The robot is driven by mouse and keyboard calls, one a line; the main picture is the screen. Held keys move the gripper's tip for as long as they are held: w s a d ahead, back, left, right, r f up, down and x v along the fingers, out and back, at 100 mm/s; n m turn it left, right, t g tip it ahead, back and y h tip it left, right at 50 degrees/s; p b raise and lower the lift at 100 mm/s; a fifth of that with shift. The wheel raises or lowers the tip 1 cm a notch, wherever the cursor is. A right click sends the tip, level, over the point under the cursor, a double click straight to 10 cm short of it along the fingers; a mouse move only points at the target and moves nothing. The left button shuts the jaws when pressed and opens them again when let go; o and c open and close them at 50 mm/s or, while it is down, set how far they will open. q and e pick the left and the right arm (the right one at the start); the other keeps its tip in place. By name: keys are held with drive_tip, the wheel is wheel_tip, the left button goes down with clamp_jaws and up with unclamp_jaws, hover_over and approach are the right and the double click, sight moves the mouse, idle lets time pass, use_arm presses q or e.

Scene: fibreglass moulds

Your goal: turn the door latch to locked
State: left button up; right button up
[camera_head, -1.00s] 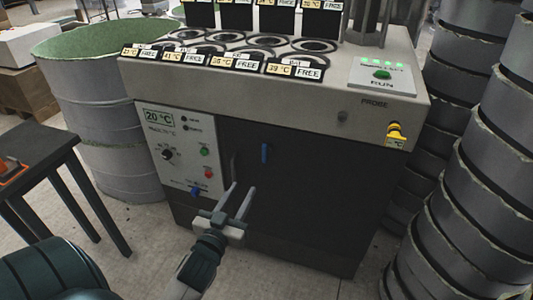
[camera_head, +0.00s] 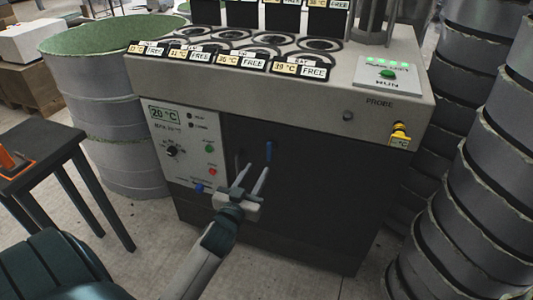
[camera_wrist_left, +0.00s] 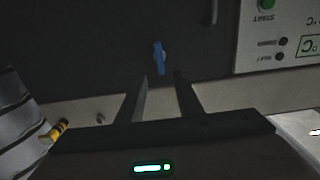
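The blue door latch (camera_head: 268,151) stands upright on the dark door (camera_head: 300,200) of the machine. It also shows in the left wrist view (camera_wrist_left: 159,58), just beyond the fingertips and between their lines. My left gripper (camera_head: 252,174) is open and empty in front of the door, its fingers pointing up toward the latch from below. In the left wrist view the two fingers (camera_wrist_left: 160,82) are apart with nothing between them. I cannot tell the exact gap to the latch. My right gripper is not in view.
The control panel (camera_head: 185,135) with a knob and buttons is left of the door, beside a dark door handle (camera_wrist_left: 213,12). Stacked grey drums (camera_head: 480,190) stand right; a dark table (camera_head: 60,150) and a large drum (camera_head: 110,120) stand left.

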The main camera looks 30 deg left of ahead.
sight(268, 150)
use_arm(q)
drive_tip(key=x, duration=0.8)
drive_tip(key=shift+w+a, duration=0.1)
drive_tip(key=shift+w, duration=0.1)
drive_tip(key=shift+w+a, duration=0.15)
drive_tip(key=shift+w, duration=0.45)
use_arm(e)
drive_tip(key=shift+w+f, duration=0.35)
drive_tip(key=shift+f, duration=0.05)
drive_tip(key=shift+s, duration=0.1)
use_arm(q)
clamp_jaws()
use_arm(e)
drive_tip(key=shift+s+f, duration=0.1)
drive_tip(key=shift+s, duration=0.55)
